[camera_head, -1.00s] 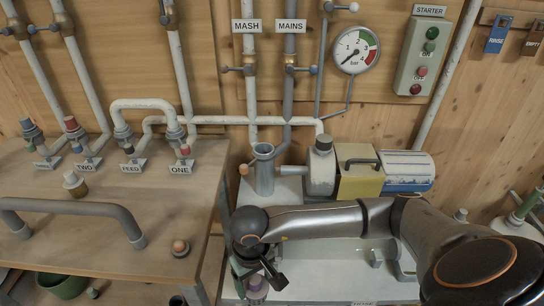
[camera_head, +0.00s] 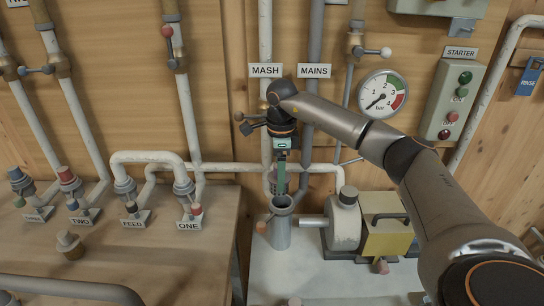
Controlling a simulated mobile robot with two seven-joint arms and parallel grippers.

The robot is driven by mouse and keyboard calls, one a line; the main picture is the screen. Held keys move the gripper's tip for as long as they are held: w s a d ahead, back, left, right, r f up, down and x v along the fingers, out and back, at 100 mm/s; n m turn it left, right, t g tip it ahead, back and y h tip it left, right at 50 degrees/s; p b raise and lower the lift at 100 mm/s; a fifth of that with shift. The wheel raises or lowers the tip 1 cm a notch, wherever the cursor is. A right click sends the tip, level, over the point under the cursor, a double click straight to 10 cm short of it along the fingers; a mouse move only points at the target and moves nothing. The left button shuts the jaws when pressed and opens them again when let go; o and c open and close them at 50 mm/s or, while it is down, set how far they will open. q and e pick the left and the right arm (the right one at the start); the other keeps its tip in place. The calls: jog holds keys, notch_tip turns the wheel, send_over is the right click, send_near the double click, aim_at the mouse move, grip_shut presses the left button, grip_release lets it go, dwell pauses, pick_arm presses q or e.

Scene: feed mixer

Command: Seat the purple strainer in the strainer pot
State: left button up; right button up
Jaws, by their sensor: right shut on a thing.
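The strainer pot (camera_head: 281,233) is a grey upright cylinder with an open top, standing at the left of the pump in the head view. My right gripper (camera_head: 281,183) points down just above the pot's mouth. It is shut on the purple strainer (camera_head: 272,180), which shows only as a small muted purple piece beside and behind the fingers. The strainer hangs roughly upright and looks above the rim; its lower end is hard to make out. My left gripper is out of view.
An orange-ended knob (camera_head: 262,227) sits at the pot's left. The pump (camera_head: 345,222) and yellow motor block (camera_head: 387,228) stand right.

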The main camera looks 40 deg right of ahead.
aim_at(283, 194)
jog(key=shift+w+d+r+m, duration=0.25)
jog(key=shift+d+r+m, duration=0.15)
jog(key=shift+d+r, duration=0.1)
jog(key=shift+w+d+r+m, duration=0.25)
jog(key=shift+d+r+m, duration=0.1)
jog(key=shift+d+m, duration=0.1)
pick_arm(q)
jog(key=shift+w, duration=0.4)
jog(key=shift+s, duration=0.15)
pick_arm(e)
jog(key=shift+s, duration=0.15)
jog(key=shift+r+p, duration=0.15)
jog(key=shift+p, duration=0.35)
jog(key=shift+f+b, duration=1.55)
jog(key=shift+f, duration=1.5)
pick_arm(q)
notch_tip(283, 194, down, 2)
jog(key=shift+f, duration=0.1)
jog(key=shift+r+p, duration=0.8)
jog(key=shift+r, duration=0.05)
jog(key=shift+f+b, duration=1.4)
pick_arm(e)
jog(key=shift+f, duration=2.45)
